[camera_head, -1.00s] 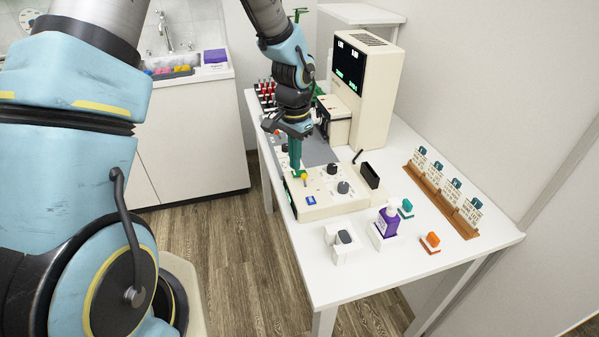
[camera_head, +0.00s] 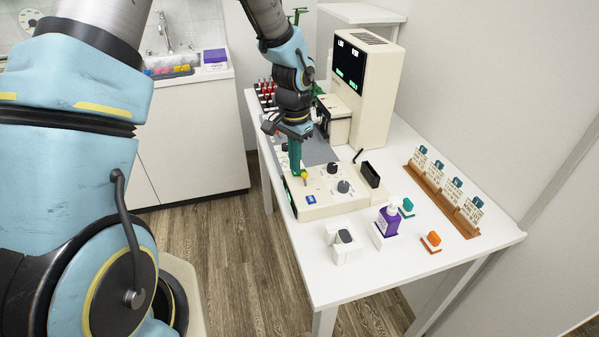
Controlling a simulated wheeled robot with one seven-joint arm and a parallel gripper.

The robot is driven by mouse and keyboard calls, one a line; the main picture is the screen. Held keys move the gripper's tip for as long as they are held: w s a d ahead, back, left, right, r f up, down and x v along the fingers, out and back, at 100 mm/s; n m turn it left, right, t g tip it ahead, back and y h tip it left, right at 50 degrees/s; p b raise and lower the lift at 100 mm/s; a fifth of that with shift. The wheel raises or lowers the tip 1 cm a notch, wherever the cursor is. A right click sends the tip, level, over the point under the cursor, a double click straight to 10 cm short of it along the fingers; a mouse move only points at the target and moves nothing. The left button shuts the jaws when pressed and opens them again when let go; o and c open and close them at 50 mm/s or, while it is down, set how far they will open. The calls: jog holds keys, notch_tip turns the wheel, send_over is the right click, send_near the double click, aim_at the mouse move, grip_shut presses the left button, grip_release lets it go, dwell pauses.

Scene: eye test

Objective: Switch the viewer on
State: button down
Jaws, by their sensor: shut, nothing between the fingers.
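A low cream console (camera_head: 335,207) with dark knobs, a blue button (camera_head: 311,199) and a small yellow-tipped switch (camera_head: 304,175) lies on the white table. A tall cream unit (camera_head: 378,95) with a dark screen (camera_head: 348,66) showing small lit text stands behind it. I cannot tell for sure which of them is the viewer. My gripper (camera_head: 297,171) points down with its green fingers shut and empty. Its tips are right beside the yellow-tipped switch at the console's left rear. I cannot tell whether they touch it, and the switch's lower part is hard to make out.
A purple bottle (camera_head: 388,221), a white block with a dark top (camera_head: 343,245) and an orange piece (camera_head: 433,238) stand in front of the console. A wooden rack (camera_head: 440,200) of cards is on the right. A rack of red-topped items (camera_head: 266,92) is at the back left.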

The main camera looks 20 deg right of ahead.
jog(key=shift+f, duration=0.45)
jog(key=shift+r+p, duration=2.55)
jog(key=shift+r, duration=1.05)
jog(key=w+a+r+n, duration=0.1)
jog(key=a+r+n, duration=0.2)
jog(key=a, duration=0.4)
jog(key=w+a+r+n, duration=0.1)
jog(key=a+r+n, duration=0.15)
jog(key=a, duration=0.55)
jog(key=s+a+r+n, duration=0.2)
jog(key=s+a+n, duration=0.1)
jog(key=a, duration=0.4)
jog(key=s+a+r+n+t+b, duration=0.1)
jog(key=s+a+r+n, duration=0.1)
jog(key=a, duration=0.6)
jog(key=shift+s+r+n+t, duration=0.3)
jog(key=shift+s+r+n, duration=0.15)
jog(key=shift+n, duration=0.4)
